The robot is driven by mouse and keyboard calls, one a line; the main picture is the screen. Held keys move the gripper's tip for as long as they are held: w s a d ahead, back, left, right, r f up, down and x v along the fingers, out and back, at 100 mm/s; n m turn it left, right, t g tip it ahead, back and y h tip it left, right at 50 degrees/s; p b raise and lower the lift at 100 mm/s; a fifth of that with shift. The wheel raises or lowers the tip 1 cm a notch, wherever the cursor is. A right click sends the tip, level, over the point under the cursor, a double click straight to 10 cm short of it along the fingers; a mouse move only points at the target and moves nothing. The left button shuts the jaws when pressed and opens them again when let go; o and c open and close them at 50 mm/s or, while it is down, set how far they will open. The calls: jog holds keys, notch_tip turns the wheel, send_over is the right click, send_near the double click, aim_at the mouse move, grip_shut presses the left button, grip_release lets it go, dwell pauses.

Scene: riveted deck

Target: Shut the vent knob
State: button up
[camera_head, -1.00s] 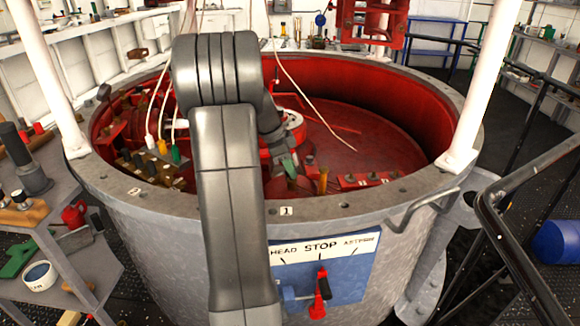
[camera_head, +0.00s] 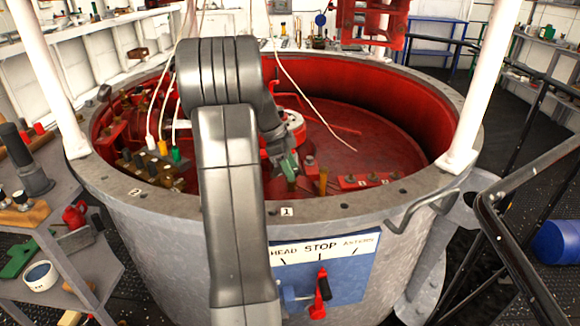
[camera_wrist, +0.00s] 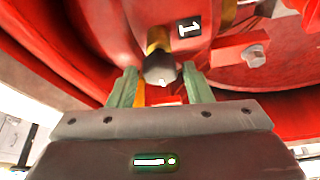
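In the wrist view, a dark grey round knob (camera_wrist: 160,67) on a brass stem shows just beyond and between my gripper's fingertips. I take it for the vent knob, but no vent label is readable. A black tag marked 1 (camera_wrist: 189,27) is beside it. My gripper (camera_wrist: 161,72) is open, with one green finger on each side of the knob. I cannot tell whether either finger touches it. In the head view, my gripper (camera_head: 289,164) is low inside the red-lined drum (camera_head: 405,135). The knob is not clearly distinguishable there.
A brass post (camera_head: 322,181) and a red block (camera_head: 362,181) are right of my gripper. A brass-and-dark terminal row (camera_head: 150,168) is at left. A pale cable (camera_head: 310,105) hangs into the drum. White posts flank the rim. A red lever (camera_head: 323,285) is on the front panel.

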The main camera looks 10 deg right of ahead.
jog(key=shift+o, duration=0.4)
jog(key=shift+w+a+r, duration=0.1)
jog(key=shift+r, duration=0.2)
jog(key=p+v, duration=0.2)
jog(key=v, duration=1.1)
jog(key=b+x, duration=0.2)
jog(key=x, duration=1.1)
jog(key=shift+f, duration=0.35)
